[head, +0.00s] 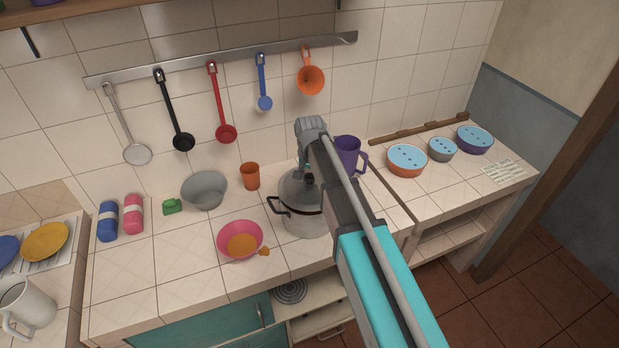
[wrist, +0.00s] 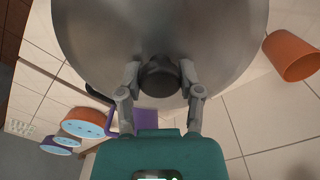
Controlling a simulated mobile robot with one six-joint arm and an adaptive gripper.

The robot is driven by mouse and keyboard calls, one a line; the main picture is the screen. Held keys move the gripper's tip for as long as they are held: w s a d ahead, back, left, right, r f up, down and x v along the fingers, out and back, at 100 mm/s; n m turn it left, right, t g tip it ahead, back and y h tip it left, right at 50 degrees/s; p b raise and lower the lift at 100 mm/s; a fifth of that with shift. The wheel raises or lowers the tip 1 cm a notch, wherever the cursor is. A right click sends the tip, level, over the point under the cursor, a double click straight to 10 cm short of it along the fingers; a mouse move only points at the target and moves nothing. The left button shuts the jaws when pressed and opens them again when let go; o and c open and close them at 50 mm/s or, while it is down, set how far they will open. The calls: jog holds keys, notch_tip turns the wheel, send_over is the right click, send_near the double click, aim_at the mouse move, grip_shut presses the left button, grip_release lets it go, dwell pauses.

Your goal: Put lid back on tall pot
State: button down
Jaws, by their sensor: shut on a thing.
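The tall grey pot (head: 300,222) stands on the tiled counter, with a black handle at its left. The grey domed lid (head: 291,190) is over its mouth; a dark line shows between lid and pot, and I cannot tell if the lid rests fully on the rim. In the wrist view my gripper (wrist: 160,76) is shut on the lid's dark round knob (wrist: 160,84), one finger on each side. The lid (wrist: 160,30) fills the top of that view and hides the pot. In the head view my arm covers the pot's right side.
A pink bowl (head: 232,231) stands at the pot's front left, an orange cup (head: 251,176) behind left, and a purple pitcher (head: 347,152) behind right. A grey bowl (head: 205,191) is farther left. Utensils hang from a wall rail (head: 225,60). The counter's front left is clear.

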jog(key=shift+c, duration=0.8)
grip_release()
jog(key=shift+o, duration=0.8)
jog(key=shift+r, duration=0.15)
jog(key=shift+r+p, duration=3.4)
jog(key=shift+p, duration=0.1)
grip_shut()
